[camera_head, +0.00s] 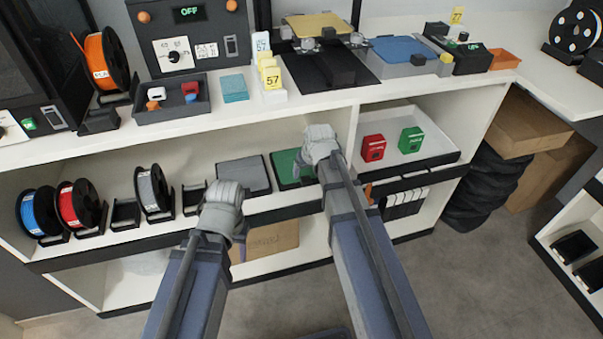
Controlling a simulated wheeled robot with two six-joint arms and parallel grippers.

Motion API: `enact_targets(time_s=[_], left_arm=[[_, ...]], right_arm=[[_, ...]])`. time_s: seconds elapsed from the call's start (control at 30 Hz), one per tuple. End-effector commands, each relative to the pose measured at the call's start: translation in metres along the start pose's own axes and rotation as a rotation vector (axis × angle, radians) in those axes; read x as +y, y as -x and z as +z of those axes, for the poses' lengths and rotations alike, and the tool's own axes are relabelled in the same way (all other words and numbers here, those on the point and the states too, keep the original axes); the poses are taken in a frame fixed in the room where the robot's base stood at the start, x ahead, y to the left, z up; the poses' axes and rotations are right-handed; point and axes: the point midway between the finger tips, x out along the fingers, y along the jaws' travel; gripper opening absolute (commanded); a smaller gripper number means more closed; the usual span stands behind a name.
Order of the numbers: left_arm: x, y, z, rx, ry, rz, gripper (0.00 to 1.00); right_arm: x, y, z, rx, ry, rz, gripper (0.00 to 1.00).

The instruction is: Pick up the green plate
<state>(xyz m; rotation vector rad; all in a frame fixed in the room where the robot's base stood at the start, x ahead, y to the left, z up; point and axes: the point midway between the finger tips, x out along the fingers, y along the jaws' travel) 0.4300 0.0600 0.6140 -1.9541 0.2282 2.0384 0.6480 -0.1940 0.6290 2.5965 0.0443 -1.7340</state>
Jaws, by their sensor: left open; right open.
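The green plate (284,172) lies flat on the middle shelf, to the right of a grey plate (243,174). Its right part is hidden behind my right gripper. My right gripper (306,166) is open, at the right side of the green plate; I cannot tell whether it touches it. My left gripper (224,196) is open in front of the shelf, lower left of the grey plate. Its fingers are mostly hidden by its own wrist.
Blue (39,211) and red (80,206) spools and a grey spool (152,189) stand left on the same shelf. A white tray (434,158) with red and green boxes is to the right. The countertop (225,118) above overhangs the shelf.

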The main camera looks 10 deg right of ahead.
Motion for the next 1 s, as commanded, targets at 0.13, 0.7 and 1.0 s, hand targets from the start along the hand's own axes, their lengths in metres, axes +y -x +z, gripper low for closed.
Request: enact_targets(time_s=[0.13,0.7,1.0], left_arm=[[0.001,-0.019,-0.001,0.0,-0.001,-0.002,0.5],[0.002,-0.043,-0.003,0.0,-0.002,-0.008,0.5],[0.003,-0.044,-0.003,0.0,-0.002,-0.008,0.5]], right_arm=[[0.001,-0.02,0.001,0.0,0.0,0.0,0.78],[0.001,-0.048,-0.001,0.0,0.0,0.0,0.73],[0.001,-0.048,-0.001,0.0,0.0,0.0,0.39]])
